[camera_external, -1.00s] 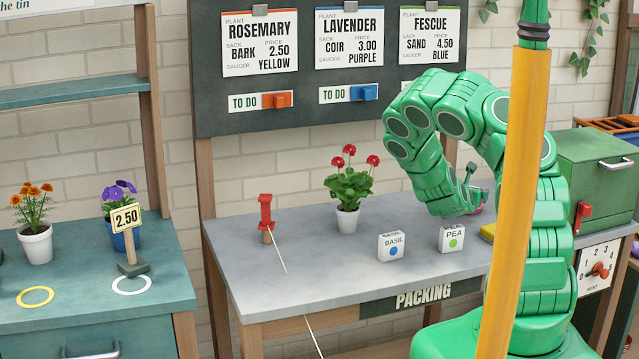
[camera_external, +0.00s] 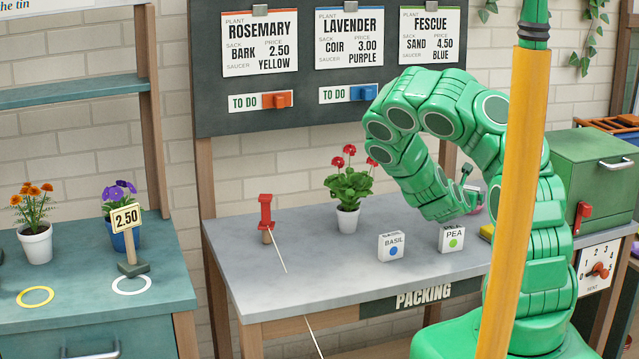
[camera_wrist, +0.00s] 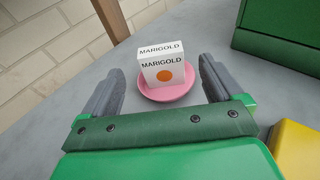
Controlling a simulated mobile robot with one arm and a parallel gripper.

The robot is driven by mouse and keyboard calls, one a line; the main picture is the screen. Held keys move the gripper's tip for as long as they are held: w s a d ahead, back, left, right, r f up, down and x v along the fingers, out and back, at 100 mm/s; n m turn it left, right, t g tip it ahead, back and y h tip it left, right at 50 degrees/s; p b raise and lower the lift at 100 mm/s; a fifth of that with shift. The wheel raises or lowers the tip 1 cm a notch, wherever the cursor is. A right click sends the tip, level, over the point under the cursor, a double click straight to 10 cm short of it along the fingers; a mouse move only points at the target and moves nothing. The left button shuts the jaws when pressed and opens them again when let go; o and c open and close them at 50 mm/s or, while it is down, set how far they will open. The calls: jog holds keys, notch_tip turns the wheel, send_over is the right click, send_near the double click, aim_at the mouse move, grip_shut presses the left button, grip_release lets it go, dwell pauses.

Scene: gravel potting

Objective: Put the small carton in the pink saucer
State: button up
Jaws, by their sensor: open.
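In the wrist view a small white carton (camera_wrist: 163,66) labelled MARIGOLD, with an orange dot, stands upright in the pink saucer (camera_wrist: 165,93). My gripper (camera_wrist: 162,78) is open, with one grey finger on each side of the carton and gaps between. In the external view my gripper (camera_external: 465,192) is at the back right of the packing table, mostly hidden by my arm. A sliver of the pink saucer (camera_external: 478,208) shows behind it there. The carton is not clearly visible in that view.
White cartons labelled BASIL (camera_external: 391,247) and PEA (camera_external: 452,239) stand on the packing table (camera_external: 300,285). A potted red flower (camera_external: 348,190) and a red tool (camera_external: 266,217) stand further left. A green box (camera_external: 590,175) is at right. A yellow object (camera_wrist: 297,150) lies near my gripper.

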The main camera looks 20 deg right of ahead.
jog(key=shift+v, duration=0.8)
jog(key=shift+o, duration=0.7)
jog(key=shift+r, duration=0.1)
